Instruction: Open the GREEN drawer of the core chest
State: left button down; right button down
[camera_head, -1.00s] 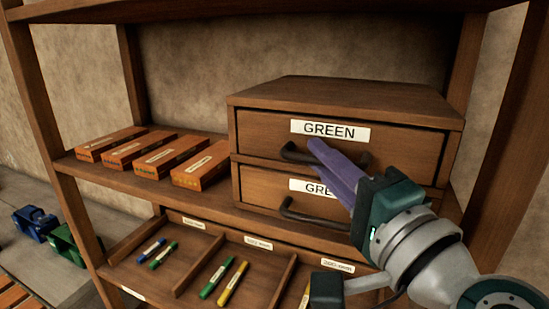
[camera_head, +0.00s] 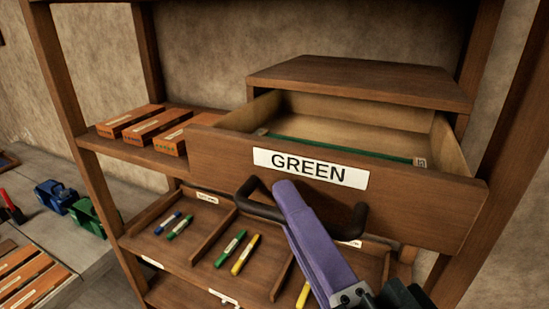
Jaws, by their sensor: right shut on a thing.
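The core chest (camera_head: 360,78) stands on the wooden shelf. Its upper drawer (camera_head: 225,158), with a white GREEN label (camera_head: 311,169), is pulled well out. Inside it a long green thing (camera_head: 340,148) lies along the drawer. The drawer's dark bar handle (camera_head: 258,208) is on its front, below the label. My right gripper (camera_head: 290,195) has its purple fingers shut on the middle of the handle. The lower drawer is hidden behind the open one. My left gripper is not in view.
Several labelled orange boxes (camera_head: 150,130) sit on the shelf left of the chest. Below is a divided tray (camera_head: 207,240) with blue, green and yellow sticks. A blue bin (camera_head: 55,196) and a green bin (camera_head: 88,215) stand at the far left. A shelf post (camera_head: 490,150) rises close on the right.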

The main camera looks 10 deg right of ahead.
jog(key=shift+s+a, duration=0.7)
jog(key=shift+s, duration=0.35)
jog(key=c, duration=0.9)
grip_release()
jog(key=b+v, duration=0.5)
jog(key=v, duration=0.5)
jog(key=shift+r, duration=0.1)
jog(key=shift+w, duration=0.1)
